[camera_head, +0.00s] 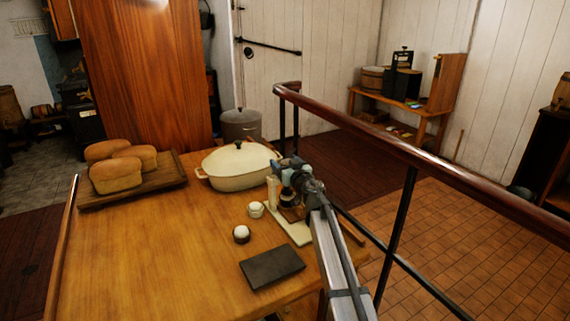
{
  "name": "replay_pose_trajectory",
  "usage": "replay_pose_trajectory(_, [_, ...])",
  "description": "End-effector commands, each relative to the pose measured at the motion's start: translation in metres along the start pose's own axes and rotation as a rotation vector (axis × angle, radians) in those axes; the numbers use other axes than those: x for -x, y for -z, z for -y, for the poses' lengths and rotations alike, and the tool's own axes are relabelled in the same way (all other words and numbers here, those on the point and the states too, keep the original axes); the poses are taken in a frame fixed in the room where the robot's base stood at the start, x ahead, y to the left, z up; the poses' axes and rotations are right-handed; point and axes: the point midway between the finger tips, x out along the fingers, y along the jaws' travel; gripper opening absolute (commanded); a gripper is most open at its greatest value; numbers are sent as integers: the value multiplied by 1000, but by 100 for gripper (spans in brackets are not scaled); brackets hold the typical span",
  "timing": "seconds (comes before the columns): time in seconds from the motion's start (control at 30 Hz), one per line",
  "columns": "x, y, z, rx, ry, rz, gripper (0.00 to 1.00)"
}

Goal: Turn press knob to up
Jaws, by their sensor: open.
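My gripper (281,181) is small in view, at the end of my arm over the right part of the wooden table. It is open. Right at it stands a cream-coloured device with an upright post (272,193) and a flat base (299,233), which may be the press. My gripper and wrist cover much of this device. I cannot make out its knob or which way the knob is turned, nor whether my fingers touch it.
A handrail (400,150) runs along the right. The table's front left is clear.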

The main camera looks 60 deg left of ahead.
Motion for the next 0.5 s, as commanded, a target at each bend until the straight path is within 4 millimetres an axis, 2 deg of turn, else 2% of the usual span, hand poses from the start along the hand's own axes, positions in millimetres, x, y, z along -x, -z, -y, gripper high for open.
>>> replay_pose_trajectory(0.27, [-2, 0, 0, 0, 0, 0, 76])
replay_pose_trajectory(0.5, [-2, 0, 0, 0, 0, 0, 54])
